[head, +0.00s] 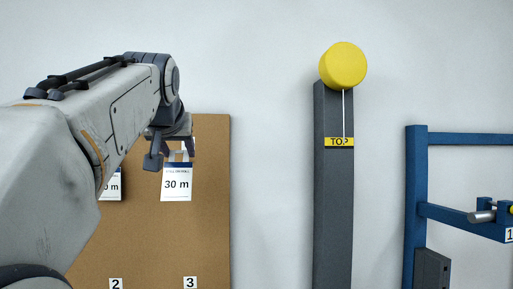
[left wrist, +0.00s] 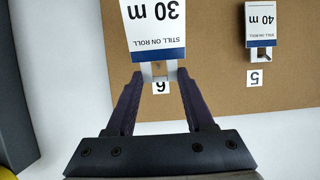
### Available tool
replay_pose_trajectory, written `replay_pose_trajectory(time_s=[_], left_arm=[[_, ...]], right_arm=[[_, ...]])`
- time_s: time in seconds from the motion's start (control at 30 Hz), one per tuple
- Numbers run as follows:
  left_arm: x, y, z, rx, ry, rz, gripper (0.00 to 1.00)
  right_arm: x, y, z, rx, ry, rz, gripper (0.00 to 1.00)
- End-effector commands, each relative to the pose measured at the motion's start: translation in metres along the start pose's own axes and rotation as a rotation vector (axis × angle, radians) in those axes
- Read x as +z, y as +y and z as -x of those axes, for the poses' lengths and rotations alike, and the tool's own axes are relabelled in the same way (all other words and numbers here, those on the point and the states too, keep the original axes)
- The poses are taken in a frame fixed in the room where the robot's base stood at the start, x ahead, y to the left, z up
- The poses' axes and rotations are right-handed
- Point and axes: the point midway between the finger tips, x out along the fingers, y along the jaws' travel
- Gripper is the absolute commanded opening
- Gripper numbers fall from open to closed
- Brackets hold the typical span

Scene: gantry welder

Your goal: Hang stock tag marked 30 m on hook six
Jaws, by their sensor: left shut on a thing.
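The white stock tag marked 30 m (head: 176,184) hangs upright in front of the brown board (head: 213,235), near its top right. In the left wrist view the tag (left wrist: 158,38) appears upside down. My left gripper (head: 170,155) is shut on the tag's narrow white top end; its fingers (left wrist: 159,73) sit on either side of it. The number label 6 (left wrist: 160,87) shows on the board right between the fingers. Hook six itself is hidden by the tag and fingers, so I cannot tell whether the tag is on it. My right gripper is not in view.
A tag marked 40 m (left wrist: 262,22) hangs over label 5 (left wrist: 254,77), beside my gripper. Labels 2 (head: 116,284) and 3 (head: 190,282) are lower on the board. A grey post (head: 333,215) with a yellow cap and a blue frame (head: 416,185) stand to the right.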

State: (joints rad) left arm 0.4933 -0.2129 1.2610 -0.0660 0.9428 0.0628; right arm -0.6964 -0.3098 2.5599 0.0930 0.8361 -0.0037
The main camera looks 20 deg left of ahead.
Motion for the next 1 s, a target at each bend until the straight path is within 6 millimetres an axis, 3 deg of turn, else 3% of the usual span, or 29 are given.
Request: replay_pose_trajectory(time_s=[1.0], left_arm=[[-0.02, 0.0, -0.058, 0.001, -0.001, -0.001, 0.0]], right_arm=[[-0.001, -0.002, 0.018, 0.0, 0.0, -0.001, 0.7]])
